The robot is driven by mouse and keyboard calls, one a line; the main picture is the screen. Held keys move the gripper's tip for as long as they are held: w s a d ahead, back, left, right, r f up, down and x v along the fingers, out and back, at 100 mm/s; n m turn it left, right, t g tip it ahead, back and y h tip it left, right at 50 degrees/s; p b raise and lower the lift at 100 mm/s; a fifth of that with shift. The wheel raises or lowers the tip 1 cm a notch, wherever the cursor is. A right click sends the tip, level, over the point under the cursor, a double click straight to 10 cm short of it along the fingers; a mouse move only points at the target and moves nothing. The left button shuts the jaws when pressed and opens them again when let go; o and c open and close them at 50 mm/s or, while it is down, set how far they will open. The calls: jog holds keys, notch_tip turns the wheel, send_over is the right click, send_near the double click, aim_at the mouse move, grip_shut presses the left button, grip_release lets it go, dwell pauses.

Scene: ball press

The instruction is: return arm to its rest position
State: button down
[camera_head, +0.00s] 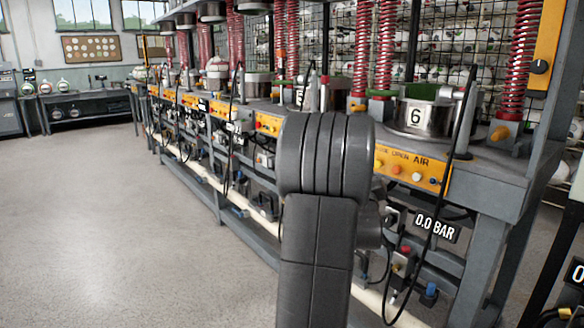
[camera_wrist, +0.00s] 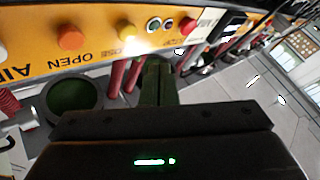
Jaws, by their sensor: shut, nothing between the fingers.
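My arm shows large and dark grey in the middle of the head view, and its own body hides the gripper there. In the wrist view my gripper (camera_wrist: 158,82) shows as a dark pair of fingers, shut together with nothing between them. Behind them is an orange control panel (camera_wrist: 100,48), seen upside down, with its buttons and the word OPEN. A round press pot with a green inside (camera_wrist: 74,96) is left of the fingers. I cannot tell the exact gap between fingertips and panel.
Press number 6 (camera_head: 415,117) stands just right of my arm, with its orange AIR panel (camera_head: 412,169) and a 0.0 BAR display (camera_head: 436,227) below. A black cable hangs there. More presses line up to the back left. The grey floor (camera_head: 120,220) at left is clear.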

jog(key=p, duration=0.3)
jog(key=shift+w+d+r+p, duration=0.15)
jog(key=shift+d+r+p, duration=0.05)
jog(key=shift+r+p, duration=0.15)
jog(key=shift+d+f+p, duration=0.1)
jog(key=shift+d+p, duration=0.05)
jog(key=shift+p, duration=1.1)
jog(key=shift+f+p, duration=0.1)
jog(key=shift+p, duration=0.2)
